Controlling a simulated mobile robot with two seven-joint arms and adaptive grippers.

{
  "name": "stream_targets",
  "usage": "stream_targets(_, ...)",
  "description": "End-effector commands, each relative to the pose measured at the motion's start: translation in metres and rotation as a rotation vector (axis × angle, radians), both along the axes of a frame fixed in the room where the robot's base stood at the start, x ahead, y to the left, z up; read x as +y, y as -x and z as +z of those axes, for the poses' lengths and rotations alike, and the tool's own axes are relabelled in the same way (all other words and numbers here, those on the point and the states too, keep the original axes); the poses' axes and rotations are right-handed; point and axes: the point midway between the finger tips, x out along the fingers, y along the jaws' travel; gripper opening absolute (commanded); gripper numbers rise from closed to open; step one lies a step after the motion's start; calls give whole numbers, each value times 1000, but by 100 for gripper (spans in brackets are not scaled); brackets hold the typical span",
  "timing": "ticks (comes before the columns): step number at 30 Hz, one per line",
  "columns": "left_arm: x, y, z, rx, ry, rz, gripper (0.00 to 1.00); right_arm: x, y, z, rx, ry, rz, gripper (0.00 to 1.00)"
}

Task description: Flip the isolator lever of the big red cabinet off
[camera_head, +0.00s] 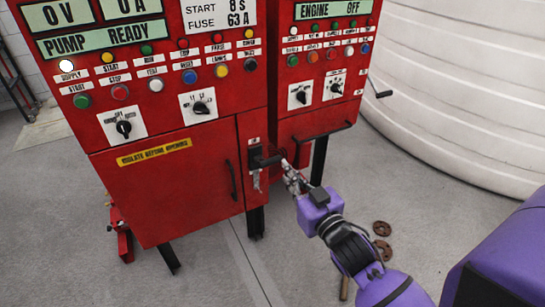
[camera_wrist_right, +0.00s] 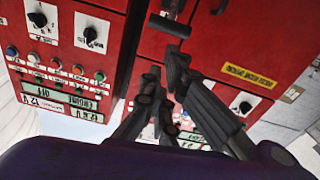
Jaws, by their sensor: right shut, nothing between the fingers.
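The big red cabinet (camera_head: 165,190) stands at the left of the head view, its front facing me. Its isolator lever (camera_head: 268,161) is a black handle on the narrow right-hand front panel, sticking out from a dark mount. In the right wrist view, which is turned upside down, the lever (camera_wrist_right: 168,25) is a dark bar near the top edge. My right gripper (camera_head: 288,172) is shut and empty, just right of and slightly below the lever. Its fingers (camera_wrist_right: 164,68) point at the lever in the wrist view. I cannot tell whether they touch it. My left gripper is not in view.
A white ribbed tank (camera_head: 450,95) fills the right. Brown flanges (camera_head: 382,229) lie on the grey floor. A door handle (camera_head: 231,180) is left of the lever.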

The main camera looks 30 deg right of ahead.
Motion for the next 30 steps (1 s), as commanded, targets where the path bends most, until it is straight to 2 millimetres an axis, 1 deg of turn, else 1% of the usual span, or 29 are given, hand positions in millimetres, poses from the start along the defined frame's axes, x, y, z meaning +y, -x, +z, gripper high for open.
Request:
stream_targets(1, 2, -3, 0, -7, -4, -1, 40, -5, -3, 19, -49, -19, 1, 0)
stream_targets(3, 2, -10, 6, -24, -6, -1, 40, -7, 0, 32, -81, -56, 5, 0)
stream_targets(4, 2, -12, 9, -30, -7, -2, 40, -5, 0, 35, -88, -70, 10, 0)
stream_targets(8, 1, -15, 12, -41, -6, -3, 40, -4, 0, 36, -95, -105, 17, 0)
stream_targets(16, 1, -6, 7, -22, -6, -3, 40, -4, 0, 35, -93, -107, 16, 0)
stream_targets(19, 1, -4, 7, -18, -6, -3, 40, -4, -3, 36, -93, -106, 16, 0)
stream_targets(23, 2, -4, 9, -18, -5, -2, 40, -4, -18, 39, -95, -105, 17, 0)
stream_targets(26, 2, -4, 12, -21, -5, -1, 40, -4, -37, 42, -96, -105, 17, 0)
stream_targets(30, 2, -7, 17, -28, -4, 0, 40, -4, -68, 45, -96, -105, 17, 0)
